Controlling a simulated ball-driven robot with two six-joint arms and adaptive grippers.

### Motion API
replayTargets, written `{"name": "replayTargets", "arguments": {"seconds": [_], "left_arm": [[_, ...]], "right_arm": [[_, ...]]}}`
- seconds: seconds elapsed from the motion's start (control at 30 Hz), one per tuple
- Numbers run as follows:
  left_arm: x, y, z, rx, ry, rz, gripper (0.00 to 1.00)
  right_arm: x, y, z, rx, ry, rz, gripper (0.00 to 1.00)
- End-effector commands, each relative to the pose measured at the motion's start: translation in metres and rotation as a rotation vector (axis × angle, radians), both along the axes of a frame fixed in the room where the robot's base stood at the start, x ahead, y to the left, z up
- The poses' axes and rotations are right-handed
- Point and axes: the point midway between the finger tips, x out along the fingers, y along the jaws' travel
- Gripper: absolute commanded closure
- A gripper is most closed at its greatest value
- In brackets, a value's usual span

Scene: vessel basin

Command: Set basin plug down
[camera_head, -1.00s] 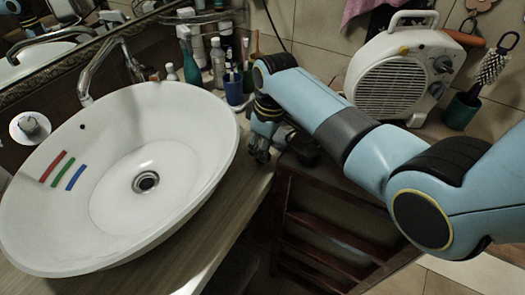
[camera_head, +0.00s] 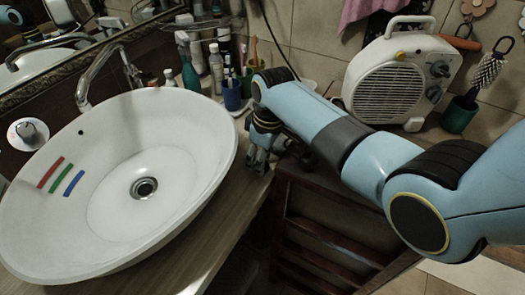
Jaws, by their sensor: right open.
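The white basin (camera_head: 205,115) fills the left side, with an uncovered dark drain (camera_head: 144,188) at its bottom. My right gripper (camera_head: 264,168) points down at the counter's right edge, just right of the basin rim. Its fingers are apart, and I see nothing held between them. I cannot make out the basin plug; it may be hidden behind or under the gripper. My left gripper is not in view.
A white fan heater (camera_head: 392,85) is at the back right. The faucet (camera_head: 95,75) rises behind the basin. The counter (camera_head: 190,240) in front is clear.

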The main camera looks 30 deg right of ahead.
Motion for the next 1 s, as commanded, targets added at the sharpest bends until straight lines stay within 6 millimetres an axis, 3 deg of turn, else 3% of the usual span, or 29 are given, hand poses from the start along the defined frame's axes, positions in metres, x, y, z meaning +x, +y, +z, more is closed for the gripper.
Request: {"name": "replayTargets", "arguments": {"seconds": [0.6, 1.0], "left_arm": [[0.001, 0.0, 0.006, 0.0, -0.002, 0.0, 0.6], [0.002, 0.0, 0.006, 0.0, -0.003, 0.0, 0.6]], "right_arm": [[-0.01, -0.007, 0.11, 0.0, -0.002, 0.0, 0.59], [-0.011, -0.008, 0.121, 0.0, 0.0, 0.0, 0.59]]}}
